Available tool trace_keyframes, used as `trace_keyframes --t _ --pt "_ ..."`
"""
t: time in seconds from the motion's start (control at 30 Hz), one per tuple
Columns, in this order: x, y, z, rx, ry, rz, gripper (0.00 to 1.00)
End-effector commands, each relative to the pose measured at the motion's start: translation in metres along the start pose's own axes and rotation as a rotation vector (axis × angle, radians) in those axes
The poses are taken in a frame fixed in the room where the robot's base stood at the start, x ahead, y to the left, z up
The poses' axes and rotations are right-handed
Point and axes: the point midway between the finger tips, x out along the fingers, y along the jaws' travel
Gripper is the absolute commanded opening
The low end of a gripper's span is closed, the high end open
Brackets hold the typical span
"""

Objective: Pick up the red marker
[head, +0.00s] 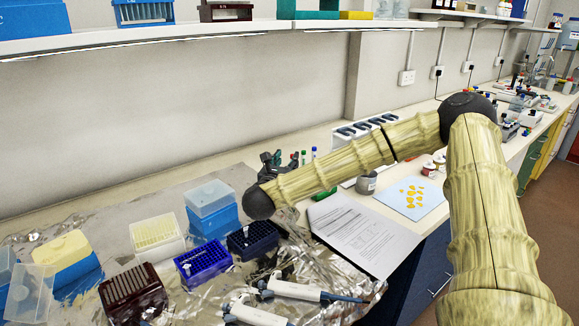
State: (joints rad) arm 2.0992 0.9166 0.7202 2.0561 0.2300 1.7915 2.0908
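My gripper (271,160) is dark and sits past the end of my arm, just above the back of the bench, left of a few small upright markers. A green-capped one (303,156) and a blue-capped one (314,153) stand close to its right. I cannot make out the red marker clearly; it may be hidden by my gripper or too small to tell. The fingers are small and partly behind my arm, so I cannot tell whether they are open or shut, or hold anything.
Pipettes (290,290), tip racks (203,263) and boxes crowd the foil (120,215) at front left. A printed sheet (365,232), a grey cup (366,184) and a blue-white rack (362,130) lie to the right. A shelf (180,33) hangs above.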

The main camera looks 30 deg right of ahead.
Motion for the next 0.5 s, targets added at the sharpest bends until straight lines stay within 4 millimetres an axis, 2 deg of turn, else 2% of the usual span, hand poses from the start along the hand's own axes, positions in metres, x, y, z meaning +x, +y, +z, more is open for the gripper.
trace_keyframes --t 0.33,0.5 --pt "0.000 0.000 -0.054 -0.004 0.000 0.001 0.40" --pt "0.020 0.000 -0.052 -0.001 -0.002 -0.001 0.40"
